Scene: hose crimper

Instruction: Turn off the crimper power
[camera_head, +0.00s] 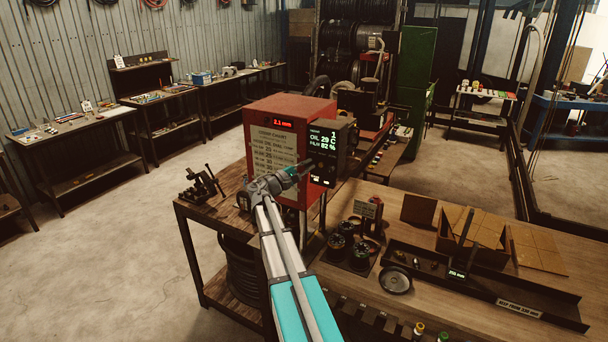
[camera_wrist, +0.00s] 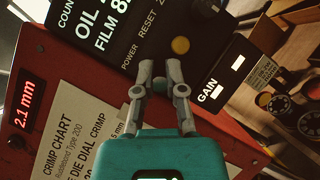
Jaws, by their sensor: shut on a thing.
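The red crimper (camera_head: 288,107) stands on the bench with a red 2.1 mm readout and a crimp chart on its front. Its black control panel (camera_head: 327,133) shows green lit text. In the wrist view, the black panel (camera_wrist: 118,22) carries the labels POWER and RESET, with a yellow button (camera_wrist: 180,45) near RESET. My gripper (camera_wrist: 160,72) is at the panel by the POWER label, its two fingers closed around the power switch spot. The switch itself is hard to make out between the fingers. My gripper (camera_head: 306,167) also reaches the panel's lower left in the head view.
A lit GAIN display (camera_wrist: 225,75) sits right of the fingers. The wooden bench (camera_head: 410,305) holds round dies (camera_head: 338,246), a long dark tray (camera_head: 480,285) and cardboard boxes (camera_head: 472,240). A small vise-like tool (camera_head: 203,185) stands left of the crimper. Open floor lies at left.

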